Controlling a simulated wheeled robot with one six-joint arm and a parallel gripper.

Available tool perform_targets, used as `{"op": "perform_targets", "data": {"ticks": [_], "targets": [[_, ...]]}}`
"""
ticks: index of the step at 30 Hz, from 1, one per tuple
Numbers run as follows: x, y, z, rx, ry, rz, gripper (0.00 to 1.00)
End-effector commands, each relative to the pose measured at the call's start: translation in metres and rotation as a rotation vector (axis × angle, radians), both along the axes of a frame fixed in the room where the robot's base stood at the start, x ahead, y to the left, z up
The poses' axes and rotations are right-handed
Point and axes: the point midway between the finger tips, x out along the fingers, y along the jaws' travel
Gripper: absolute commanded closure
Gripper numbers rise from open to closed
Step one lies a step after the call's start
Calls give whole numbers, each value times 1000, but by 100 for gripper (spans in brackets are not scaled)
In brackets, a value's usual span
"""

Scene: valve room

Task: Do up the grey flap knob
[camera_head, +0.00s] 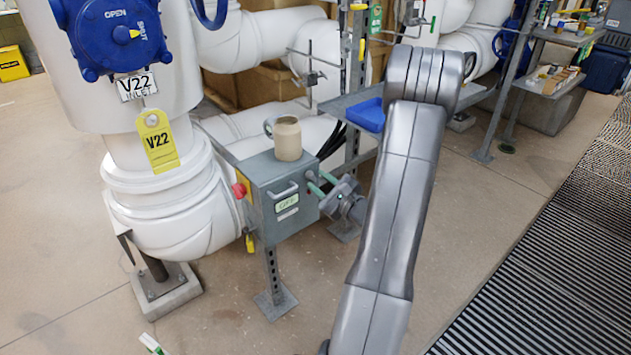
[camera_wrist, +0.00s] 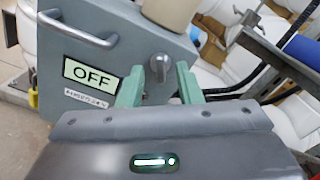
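The grey flap knob (camera_wrist: 160,66) is on the front of a grey-green control box, right of its OFF label (camera_wrist: 89,77); its wing looks roughly upright. My gripper's two green fingers (camera_wrist: 160,84) stand apart on either side of the knob, with small gaps to it visible. It is open and holds nothing. Whether the fingertips reach past the knob's face is unclear.
A beige mug (camera_head: 287,140) stands on top of the box. A metal handle (camera_head: 284,191) sticks out of the box front, and a red button (camera_head: 239,190) is on its left side. A blue tray (camera_head: 366,115) lies on a shelf behind. White pipes stand left.

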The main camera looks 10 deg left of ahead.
Motion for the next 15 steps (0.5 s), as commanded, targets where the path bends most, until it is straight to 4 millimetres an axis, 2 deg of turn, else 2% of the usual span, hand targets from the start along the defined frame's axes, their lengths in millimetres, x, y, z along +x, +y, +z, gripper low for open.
{"op": "perform_targets", "data": {"ticks": [6,15], "targets": [[13,17,0,0,0,1,68],[15,19,0,0,1,-1,68]]}}
